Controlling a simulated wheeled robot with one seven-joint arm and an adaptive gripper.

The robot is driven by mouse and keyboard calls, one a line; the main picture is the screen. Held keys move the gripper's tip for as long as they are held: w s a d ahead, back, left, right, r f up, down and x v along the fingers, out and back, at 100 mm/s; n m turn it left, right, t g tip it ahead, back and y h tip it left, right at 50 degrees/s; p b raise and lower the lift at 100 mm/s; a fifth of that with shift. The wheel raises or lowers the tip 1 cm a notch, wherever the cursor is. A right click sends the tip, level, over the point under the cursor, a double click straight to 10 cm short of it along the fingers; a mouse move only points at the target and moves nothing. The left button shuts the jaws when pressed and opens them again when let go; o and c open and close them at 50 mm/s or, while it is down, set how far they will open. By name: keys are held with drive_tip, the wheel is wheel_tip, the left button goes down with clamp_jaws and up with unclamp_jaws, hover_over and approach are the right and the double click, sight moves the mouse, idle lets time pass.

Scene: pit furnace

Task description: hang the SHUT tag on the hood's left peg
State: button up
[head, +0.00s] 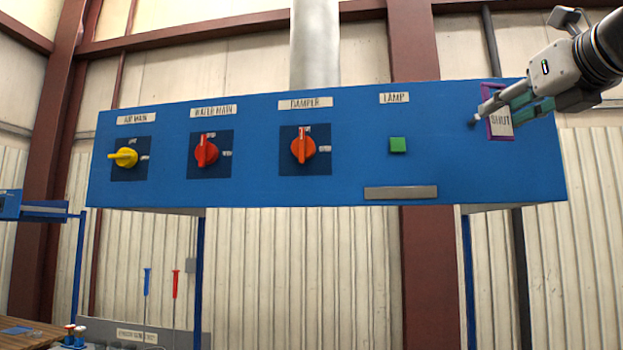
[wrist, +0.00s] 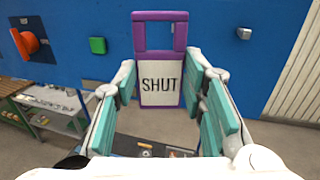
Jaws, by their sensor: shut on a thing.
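The SHUT tag (head: 500,125) is a white plate in a purple frame with an open window at its top. My gripper (head: 508,106) is shut on it, at the right end of the blue hood's front. In the wrist view the tag (wrist: 160,86) stands upright between my gripper's fingers (wrist: 163,72), its window above them. A small dark peg (head: 473,121) shows on the hood just left of the tag in the head view. A grey peg (wrist: 244,33) shows right of the tag in the wrist view. I cannot tell the gap between tag and hood.
The hood (head: 340,125) carries a green lamp (head: 397,145), a grey strip (head: 401,193), two red knobs (head: 303,146) and a yellow knob (head: 123,157). In the wrist view a bench with small items (wrist: 60,105) stands lower left.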

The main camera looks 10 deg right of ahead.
sight(472, 143)
drive_tip(key=shift+w+d+f+b, duration=0.1)
drive_tip(key=shift+w+d+b, duration=0.4)
drive_tip(key=shift+w, duration=0.9)
drive_tip(key=shift+w+d+f+b, duration=0.25)
drive_tip(key=shift+w+b, duration=0.35)
drive_tip(key=shift+w, duration=0.8)
drive_tip(key=shift+w+d+b, duration=0.45)
drive_tip(key=shift+w+b, duration=0.1)
drive_tip(key=shift+w, duration=0.85)
drive_tip(key=shift+w+d+f+p, duration=0.15)
drive_tip(key=shift+w+f+p, duration=0.25)
drive_tip(key=shift+w, duration=0.15)
drive_tip(key=o, duration=1)
